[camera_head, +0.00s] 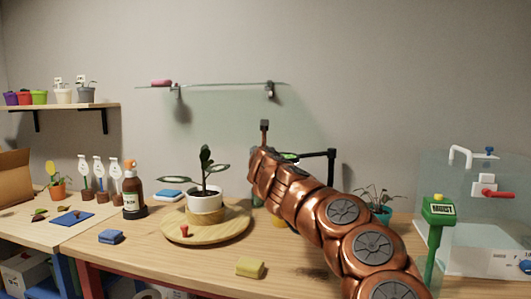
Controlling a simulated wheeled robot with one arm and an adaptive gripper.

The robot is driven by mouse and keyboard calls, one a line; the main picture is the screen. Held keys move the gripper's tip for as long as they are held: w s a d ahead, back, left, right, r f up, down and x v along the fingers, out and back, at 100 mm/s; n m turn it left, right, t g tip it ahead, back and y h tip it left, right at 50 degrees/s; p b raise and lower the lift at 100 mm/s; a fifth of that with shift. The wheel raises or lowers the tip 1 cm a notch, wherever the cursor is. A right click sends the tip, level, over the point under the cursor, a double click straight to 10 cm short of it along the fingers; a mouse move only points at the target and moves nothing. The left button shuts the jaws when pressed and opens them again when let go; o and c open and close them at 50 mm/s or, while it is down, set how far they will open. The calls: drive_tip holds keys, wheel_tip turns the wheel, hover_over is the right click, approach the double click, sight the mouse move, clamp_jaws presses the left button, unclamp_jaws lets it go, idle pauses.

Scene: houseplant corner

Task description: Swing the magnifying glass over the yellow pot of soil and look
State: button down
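My copper arm reaches up from the bottom right and covers the middle of the table. Its far end is near the table's back, and my gripper itself is hidden behind the arm links. A yellow pot (278,222) shows only as a small piece at the left edge of my arm; its soil is hidden. A black jointed bracket (332,157), probably the magnifying glass's stand, shows behind my arm.
A potted plant (205,190) stands on a round wooden board (180,236) left of my arm. A yellow sponge (250,267) lies in front. A green marker post (437,225) and a clear tank (490,255) are at right. A brown bottle (133,195) stands at left.

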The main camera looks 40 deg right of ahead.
drive_tip(key=shift+s+f, duration=0.1)
drive_tip(key=shift+s, duration=0.1)
idle(0.4)
drive_tip(key=c, duration=1)
unclamp_jaws()
drive_tip(key=shift+c, duration=0.2)
drive_tip(key=shift+s+a, duration=0.1)
drive_tip(key=v, duration=1.1)
drive_tip(key=shift+s+a, duration=0.25)
drive_tip(key=shift+s, duration=0.05)
